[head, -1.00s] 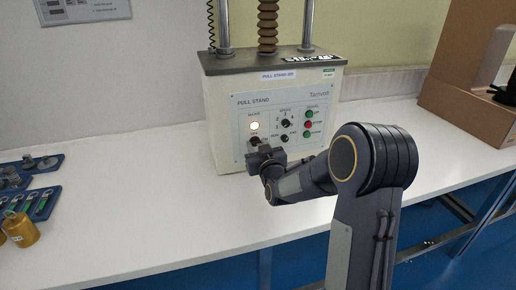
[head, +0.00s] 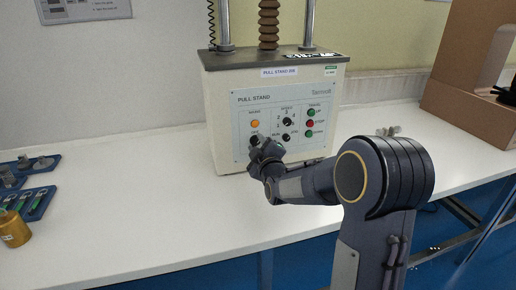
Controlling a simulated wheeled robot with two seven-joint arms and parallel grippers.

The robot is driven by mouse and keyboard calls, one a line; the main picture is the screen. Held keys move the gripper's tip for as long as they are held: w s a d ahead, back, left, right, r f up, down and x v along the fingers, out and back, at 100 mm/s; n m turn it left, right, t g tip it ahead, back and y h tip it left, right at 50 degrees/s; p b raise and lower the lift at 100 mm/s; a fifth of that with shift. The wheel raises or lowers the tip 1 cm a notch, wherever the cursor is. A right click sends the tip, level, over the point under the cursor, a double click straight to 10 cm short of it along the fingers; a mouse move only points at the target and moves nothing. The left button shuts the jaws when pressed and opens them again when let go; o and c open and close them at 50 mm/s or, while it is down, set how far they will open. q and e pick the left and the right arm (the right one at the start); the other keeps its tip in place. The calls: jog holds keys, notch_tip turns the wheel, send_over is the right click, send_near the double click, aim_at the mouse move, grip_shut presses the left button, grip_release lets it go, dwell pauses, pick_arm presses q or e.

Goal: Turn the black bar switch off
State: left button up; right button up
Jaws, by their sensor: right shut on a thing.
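The pull stand's cream box (head: 218,125) stands on the white bench, with a pale control panel on its front. The black bar switch (head: 254,140) is at the panel's lower left, below a round amber lamp (head: 255,124) that looks dull orange, not glowing. My right gripper (head: 258,146) is at the panel, shut on the bar switch and turned about its axis. Its fingers hide most of the switch, so the bar's exact angle is hard to tell. My left gripper is not in view.
A black selector knob (head: 288,121), a smaller knob (head: 286,137) and a red button (head: 310,124) between two green ones sit right of the switch. A cardboard box (head: 455,95) stands at right. The bench front is clear.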

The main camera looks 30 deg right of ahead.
jog(key=n, duration=0.3)
jog(key=shift+a+n, duration=0.1)
jog(key=shift+n, duration=0.2)
jog(key=shift+f+n, duration=0.1)
jog(key=shift+n, duration=1.6)
jog(key=o, duration=1)
jog(key=p+v, duration=0.1)
jog(key=v, duration=0.6)
jog(key=shift+s, duration=0.4)
